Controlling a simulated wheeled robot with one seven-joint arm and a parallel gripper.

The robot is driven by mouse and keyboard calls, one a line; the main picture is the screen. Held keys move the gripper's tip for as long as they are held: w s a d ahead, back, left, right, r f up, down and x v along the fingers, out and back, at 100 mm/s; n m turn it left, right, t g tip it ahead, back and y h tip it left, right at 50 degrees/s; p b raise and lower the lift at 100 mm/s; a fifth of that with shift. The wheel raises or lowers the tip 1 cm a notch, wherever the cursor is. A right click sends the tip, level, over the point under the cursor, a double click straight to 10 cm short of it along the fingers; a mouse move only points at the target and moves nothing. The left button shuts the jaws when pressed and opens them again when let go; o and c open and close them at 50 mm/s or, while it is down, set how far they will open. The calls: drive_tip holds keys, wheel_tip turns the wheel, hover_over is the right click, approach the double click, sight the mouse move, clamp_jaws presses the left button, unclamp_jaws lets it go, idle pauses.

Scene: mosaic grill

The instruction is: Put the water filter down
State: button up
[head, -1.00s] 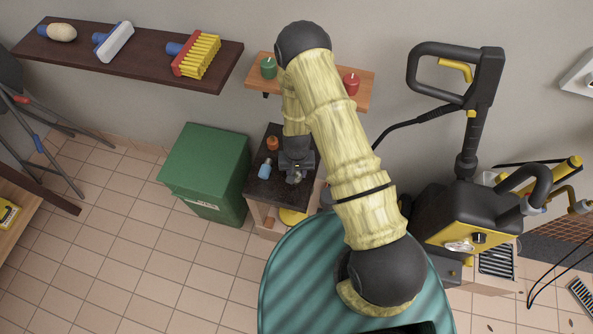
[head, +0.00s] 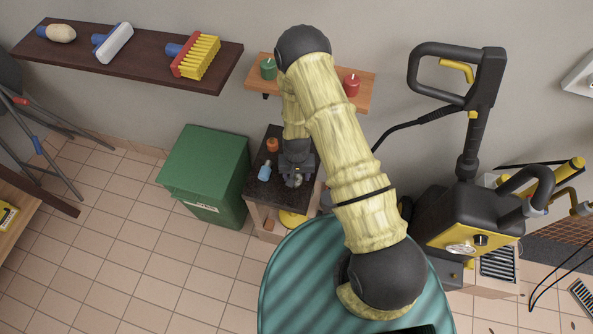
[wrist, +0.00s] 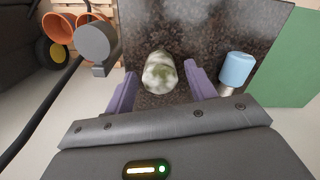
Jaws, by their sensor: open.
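The fingers are open, with a visible gap on each side of the cylinder. In the head view my gripper (head: 297,178) is over the small dark-topped stand (head: 292,207), and the cylinder is mostly hidden by it.
An orange item (head: 272,144) is also on the stand. A green bin (head: 205,175) stands left of it, and a wall shelf with a red candle (head: 352,85) is behind. A black-and-yellow machine (head: 470,215) is at right.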

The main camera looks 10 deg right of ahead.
drive_tip(key=shift+r+p, duration=0.5)
drive_tip(key=shift+r, duration=0.2)
wheel_tip(320, 180, up, 12)
drive_tip(key=b, duration=0.2)
drive_tip(key=shift+f, duration=0.15)
wheel_tip(320, 180, up, 14)
drive_tip(key=r+t, duration=0.1)
hover_over(297, 175)
drive_tip(key=s+d, duration=0.3)
drive_tip(key=d, duration=0.2)
drive_tip(key=s+d+r+n+t, duration=0.1)
drive_tip(key=s+d+r, duration=0.3)
drive_tip(key=s+r, duration=0.3)
drive_tip(key=shift+s+r+t, duration=0.3)
drive_tip(key=shift+r, duration=0.15)
